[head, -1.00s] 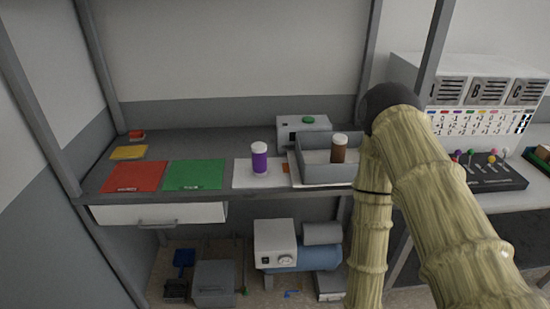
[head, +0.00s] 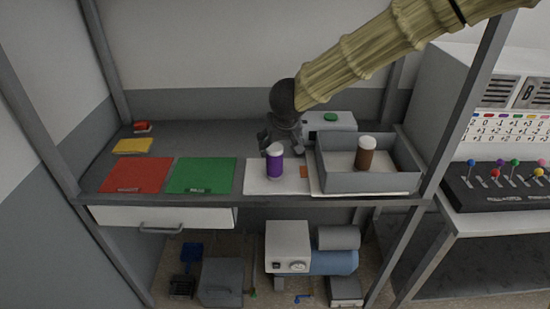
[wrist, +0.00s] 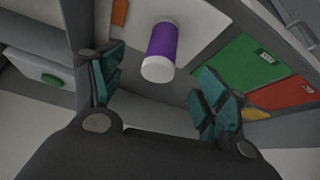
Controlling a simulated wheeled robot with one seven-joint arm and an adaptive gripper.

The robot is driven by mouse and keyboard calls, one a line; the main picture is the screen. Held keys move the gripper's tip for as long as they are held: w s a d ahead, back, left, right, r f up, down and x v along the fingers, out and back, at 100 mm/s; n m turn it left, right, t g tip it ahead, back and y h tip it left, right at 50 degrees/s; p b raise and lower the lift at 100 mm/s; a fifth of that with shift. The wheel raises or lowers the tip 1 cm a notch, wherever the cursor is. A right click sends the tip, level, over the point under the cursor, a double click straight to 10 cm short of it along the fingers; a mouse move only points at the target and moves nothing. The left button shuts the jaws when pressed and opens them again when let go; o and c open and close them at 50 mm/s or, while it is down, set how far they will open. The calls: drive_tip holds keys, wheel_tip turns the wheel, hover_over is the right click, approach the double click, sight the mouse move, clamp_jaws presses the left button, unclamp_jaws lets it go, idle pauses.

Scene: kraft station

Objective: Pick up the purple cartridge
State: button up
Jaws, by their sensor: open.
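The purple cartridge (head: 275,163) has a white cap and stands upright on a white sheet (head: 255,183) on the shelf. It also shows in the wrist view (wrist: 160,47), ahead of the fingers and between their directions. My gripper (head: 284,148) is just behind the cartridge in the head view, partly hidden by it. In the wrist view my gripper (wrist: 160,95) has its two teal-padded fingers spread wide, with nothing between them. The fingers look apart from the cartridge.
A grey tray (head: 365,184) holding a brown cartridge (head: 366,154) stands to the right. A grey box with a green button (head: 331,118) is behind it. Green (head: 202,174) and red (head: 137,174) mats lie to the left. Shelf posts (head: 462,100) stand at the sides.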

sight(275, 148)
drive_tip(key=w, duration=0.1)
drive_tip(key=w+a+f, duration=0.1)
drive_tip(key=w+f, duration=0.1)
drive_tip(key=shift+w+a+f, duration=0.15)
drive_tip(key=shift+w+a, duration=0.05)
drive_tip(key=shift+a, duration=0.1)
drive_tip(key=shift+w+d+f, duration=0.1)
drive_tip(key=shift+w+f, duration=0.25)
drive_tip(key=shift+f, duration=0.15)
drive_tip(key=x, duration=0.4)
drive_tip(key=shift+w+d+f+p, duration=0.1)
drive_tip(key=shift+w+p, duration=0.2)
drive_tip(key=c, duration=1.3)
drive_tip(key=shift+o, duration=0.2)
